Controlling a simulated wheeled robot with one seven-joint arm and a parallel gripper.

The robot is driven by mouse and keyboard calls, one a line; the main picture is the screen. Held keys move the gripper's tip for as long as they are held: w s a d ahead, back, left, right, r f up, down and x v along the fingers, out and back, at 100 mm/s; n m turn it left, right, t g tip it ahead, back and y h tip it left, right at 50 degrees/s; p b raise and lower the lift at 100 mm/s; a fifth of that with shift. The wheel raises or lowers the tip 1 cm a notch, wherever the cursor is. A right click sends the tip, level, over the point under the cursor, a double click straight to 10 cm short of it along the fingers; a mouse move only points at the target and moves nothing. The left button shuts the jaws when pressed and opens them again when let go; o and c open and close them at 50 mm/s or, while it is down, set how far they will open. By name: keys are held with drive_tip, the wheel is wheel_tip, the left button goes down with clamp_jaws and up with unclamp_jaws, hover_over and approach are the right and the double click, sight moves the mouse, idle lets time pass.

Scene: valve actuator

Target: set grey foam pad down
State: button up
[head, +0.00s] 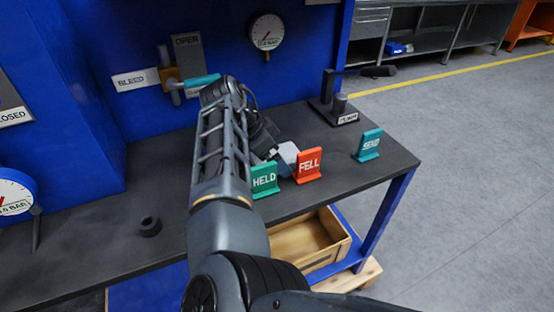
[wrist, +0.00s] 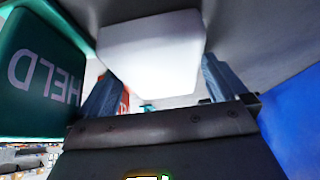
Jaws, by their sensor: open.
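The grey foam pad (head: 288,152) looks pale, almost white, and lies on the dark bench top behind the HELD and FELL signs, partly hidden by them and my arm. In the wrist view the pad (wrist: 150,48) is large and close, just in front of my gripper (wrist: 160,88). The two fingers stand apart on either side of the pad's near edge. My gripper (head: 272,156) is low at the bench in the head view, mostly hidden by my arm. Whether a finger touches the pad cannot be told.
The green HELD sign (head: 264,180) stands very close beside my gripper. The orange FELL sign (head: 309,165) and a teal sign (head: 369,146) stand to the right. A black stand (head: 340,100) is behind. A black ring (head: 150,226) lies left. A wooden crate (head: 305,240) sits below.

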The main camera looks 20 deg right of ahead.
drive_tip(key=shift+c, duration=0.5)
drive_tip(key=c, duration=0.8)
